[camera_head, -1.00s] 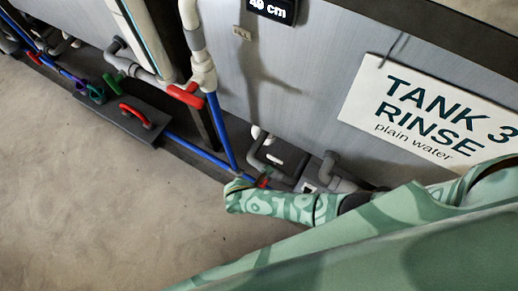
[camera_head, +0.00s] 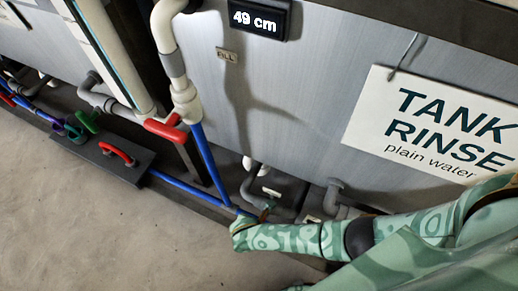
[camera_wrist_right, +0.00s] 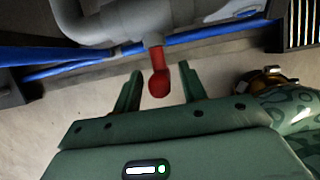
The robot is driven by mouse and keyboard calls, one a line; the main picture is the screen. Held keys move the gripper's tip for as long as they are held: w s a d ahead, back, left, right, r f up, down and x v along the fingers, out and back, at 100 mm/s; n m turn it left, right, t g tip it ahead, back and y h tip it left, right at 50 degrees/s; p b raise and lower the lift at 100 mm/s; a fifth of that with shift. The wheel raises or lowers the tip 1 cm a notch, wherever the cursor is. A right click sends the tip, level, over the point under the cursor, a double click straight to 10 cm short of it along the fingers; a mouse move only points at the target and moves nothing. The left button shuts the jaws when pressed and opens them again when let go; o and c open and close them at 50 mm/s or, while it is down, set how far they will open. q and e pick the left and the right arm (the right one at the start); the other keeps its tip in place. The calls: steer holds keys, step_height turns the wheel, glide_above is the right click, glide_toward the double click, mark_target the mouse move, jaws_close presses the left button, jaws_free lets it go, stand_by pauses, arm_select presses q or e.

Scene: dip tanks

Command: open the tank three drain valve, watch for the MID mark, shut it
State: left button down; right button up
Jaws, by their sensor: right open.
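The tank three wall (camera_head: 300,100) carries a sign (camera_head: 430,125) reading "TANK RINSE plain water", cut off at the right. A black display (camera_head: 258,18) reads 49 cm. In the right wrist view, a red valve handle (camera_wrist_right: 159,80) hangs under a grey pipe (camera_wrist_right: 125,20). My right gripper (camera_wrist_right: 160,80) is open, with one finger on each side of the handle; I cannot tell whether they touch it. No MID mark is readable. My left gripper is out of view.
A dark block with a red handle (camera_head: 118,153) lies on the floor. Blue hose (camera_head: 190,188) runs along the tank base. The floor at lower left is clear.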

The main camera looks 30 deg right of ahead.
jaws_close()
steer(key=shift+w+a, duration=0.1)
steer(key=shift+w+a+g+h, duration=0.1)
steer(key=shift+a+g+h, duration=0.05)
steer(key=shift+g+h, duration=0.45)
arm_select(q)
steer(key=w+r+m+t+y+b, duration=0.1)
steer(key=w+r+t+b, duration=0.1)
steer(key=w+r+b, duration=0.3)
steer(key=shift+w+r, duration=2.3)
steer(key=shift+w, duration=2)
arm_select(e)
steer(key=shift+w+a+f+n+g+h, duration=0.15)
steer(key=shift+n+g+h, duration=0.1)
steer(key=shift+g+h, duration=0.35)
steer(key=shift+w+a+f+n+g+h, duration=0.1)
steer(key=shift+w+n+g+h, duration=0.1)
steer(key=shift+g+h, duration=0.4)
steer(key=shift+w+a+f+n+g+h, duration=0.1)
steer(key=shift+n+g+h, duration=0.2)
steer(key=shift+g, duration=0.5)
jaws_free()
